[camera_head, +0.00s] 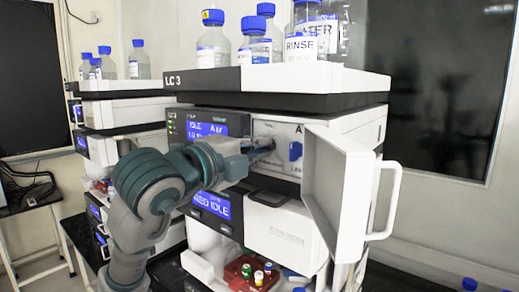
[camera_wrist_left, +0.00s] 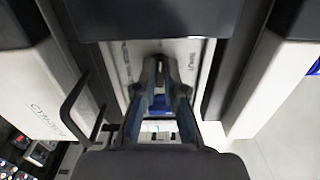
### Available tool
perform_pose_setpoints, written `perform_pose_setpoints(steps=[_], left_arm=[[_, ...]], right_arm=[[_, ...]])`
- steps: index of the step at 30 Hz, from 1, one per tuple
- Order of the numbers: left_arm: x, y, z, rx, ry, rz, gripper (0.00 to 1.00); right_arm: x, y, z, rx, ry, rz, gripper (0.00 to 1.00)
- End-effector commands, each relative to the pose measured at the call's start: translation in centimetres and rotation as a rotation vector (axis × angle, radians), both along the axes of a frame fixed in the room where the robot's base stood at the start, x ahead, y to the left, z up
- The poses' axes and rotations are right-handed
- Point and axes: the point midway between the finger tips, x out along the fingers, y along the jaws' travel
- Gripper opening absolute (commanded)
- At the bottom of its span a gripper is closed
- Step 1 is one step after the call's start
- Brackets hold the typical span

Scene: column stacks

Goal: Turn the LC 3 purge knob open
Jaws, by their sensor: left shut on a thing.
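The LC 3 stack (camera_head: 280,88) stands in the middle of the head view, with its name on the top tray's edge. The door (camera_head: 342,190) of one module is swung open to the right, baring a pale front panel. My left gripper (camera_head: 266,147) reaches to this panel from the left. In the left wrist view its two fingers (camera_wrist_left: 159,75) close together at the panel, shut on the purge knob, which the fingertips mostly hide. I cannot tell the knob's turn angle. A blue fitting (camera_head: 295,151) sits on the panel to the right of the fingertips. My right gripper is not in view.
Several blue-capped bottles (camera_head: 255,42) stand on top of the stack. The open door's handle (camera_head: 391,200) juts out to the right. A red tray (camera_head: 250,273) with small capped vials is below. Another stack (camera_head: 122,110) stands at left.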

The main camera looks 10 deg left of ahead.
Motion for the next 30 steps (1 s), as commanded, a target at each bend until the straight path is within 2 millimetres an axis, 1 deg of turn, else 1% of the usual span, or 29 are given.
perform_pose_setpoints(steps=[1, 3, 4, 5, 14, 17, 20, 27, 30], left_arm=[[0.2, 0.2, -0.1, 0.000, 0.003, 0.005, 0.00], [0.2, 0.2, -0.1, 0.000, 0.003, 0.005, 0.22], [0.2, 0.2, -0.1, 0.000, 0.003, 0.005, 0.29], [0.2, 0.1, -0.1, 0.000, 0.003, 0.004, 0.34], [-0.2, 0.1, 0.0, 0.001, -0.001, 0.001, 0.34], [-0.9, 0.5, 0.1, 0.000, -0.002, 0.001, 0.34], [-2.3, 1.4, 0.0, 0.001, -0.003, 0.003, 0.34], [-6.9, 4.3, -0.1, 0.000, -0.002, 0.004, 0.34], [-8.3, 5.2, -0.2, 0.000, 0.000, 0.004, 0.34]], right_arm=[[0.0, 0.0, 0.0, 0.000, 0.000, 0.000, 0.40], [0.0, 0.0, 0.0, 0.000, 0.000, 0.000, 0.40], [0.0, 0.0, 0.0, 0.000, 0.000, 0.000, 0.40], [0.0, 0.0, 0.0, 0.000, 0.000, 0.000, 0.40], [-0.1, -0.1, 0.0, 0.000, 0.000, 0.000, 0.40], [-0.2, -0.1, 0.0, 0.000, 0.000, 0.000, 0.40], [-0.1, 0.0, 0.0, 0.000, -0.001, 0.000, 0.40], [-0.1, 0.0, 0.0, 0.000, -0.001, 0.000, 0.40], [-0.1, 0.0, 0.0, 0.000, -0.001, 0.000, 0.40]])
